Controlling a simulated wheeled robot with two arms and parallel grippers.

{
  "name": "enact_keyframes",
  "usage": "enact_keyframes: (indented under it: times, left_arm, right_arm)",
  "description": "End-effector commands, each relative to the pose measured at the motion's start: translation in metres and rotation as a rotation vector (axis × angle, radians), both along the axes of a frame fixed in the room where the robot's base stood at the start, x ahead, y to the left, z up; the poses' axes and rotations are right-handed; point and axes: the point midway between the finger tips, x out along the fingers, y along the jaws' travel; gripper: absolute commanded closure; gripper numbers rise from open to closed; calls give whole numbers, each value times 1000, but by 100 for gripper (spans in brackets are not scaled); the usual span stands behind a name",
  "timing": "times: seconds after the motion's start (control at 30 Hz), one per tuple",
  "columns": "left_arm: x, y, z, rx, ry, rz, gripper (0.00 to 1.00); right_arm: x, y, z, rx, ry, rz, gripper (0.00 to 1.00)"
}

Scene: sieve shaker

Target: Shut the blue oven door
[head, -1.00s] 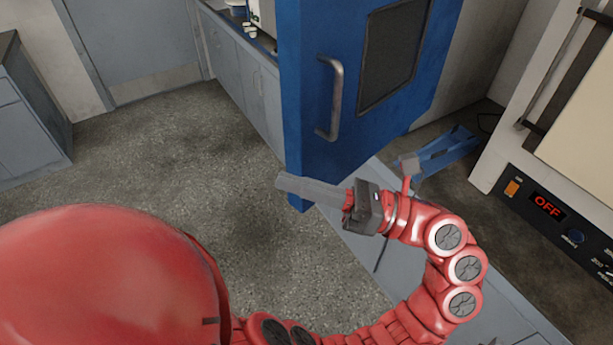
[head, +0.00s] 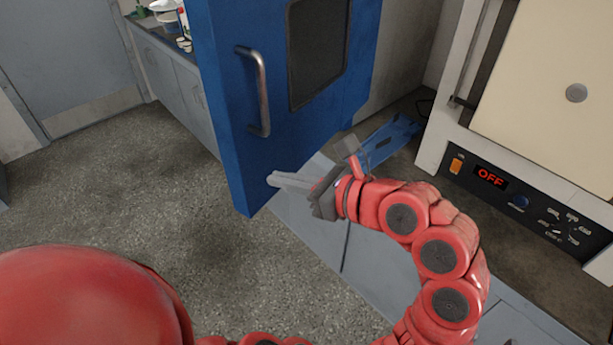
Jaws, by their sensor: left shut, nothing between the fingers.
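The blue oven door (head: 225,95) stands open in the upper middle of the head view, its face turned towards me. It has a grey vertical bar handle (head: 262,95) and a dark window (head: 315,50). My left gripper (head: 275,181) is shut and empty. Its fingertips overlap the lower part of the door in the picture, below the handle and right of the door's left edge. I cannot tell whether they touch it. The oven's inside is not visible. My right gripper is not in view.
A cream-doored appliance (head: 555,70) with a lit "OFF" display (head: 490,177) stands at the right. A blue metal piece (head: 390,138) lies on the counter behind my gripper. Grey cabinets (head: 175,85) with bottles on top stand behind the door. The speckled floor (head: 130,185) at left is clear.

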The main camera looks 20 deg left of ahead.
Motion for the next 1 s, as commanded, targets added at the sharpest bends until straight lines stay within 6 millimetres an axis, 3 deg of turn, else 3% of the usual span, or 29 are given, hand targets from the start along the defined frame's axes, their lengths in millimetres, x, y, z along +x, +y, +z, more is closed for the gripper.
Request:
enact_keyframes:
  times: [0.2,0.4,1.0]
  left_arm:
    - [5,40,-4,0,1,5,100]
    - [8,59,-6,-1,1,4,100]
    - [10,65,-9,-1,0,-10,100]
  right_arm:
    - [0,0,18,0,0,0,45]
    - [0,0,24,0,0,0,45]
    - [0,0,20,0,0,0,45]
